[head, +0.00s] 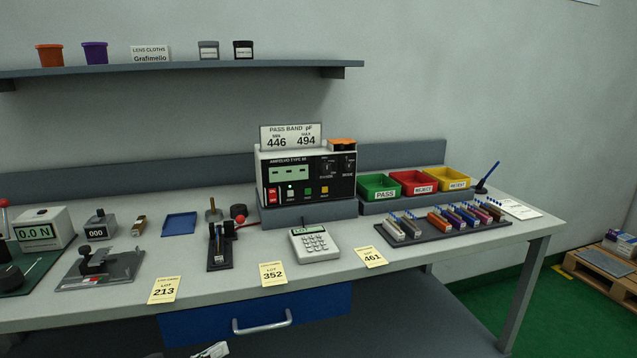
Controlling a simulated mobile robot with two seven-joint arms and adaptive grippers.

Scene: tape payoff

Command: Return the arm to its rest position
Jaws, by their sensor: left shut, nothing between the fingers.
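Only a small part of my left gripper (212,351) shows, at the bottom edge of the head view. It is below the front edge of the workbench (390,290), in front of the blue drawer (255,316), and apart from everything on the bench. It is shut with nothing held; most of it and its arm are cut off by the frame. My right gripper is not in view.
The bench carries a tester (305,180), a calculator (314,243), a black lever fixture (220,245), a blue tray (180,223), green, red and yellow bins (412,182), and a component rack (440,228). Lot cards (272,273) lie along the front edge. A shelf (190,69) hangs above.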

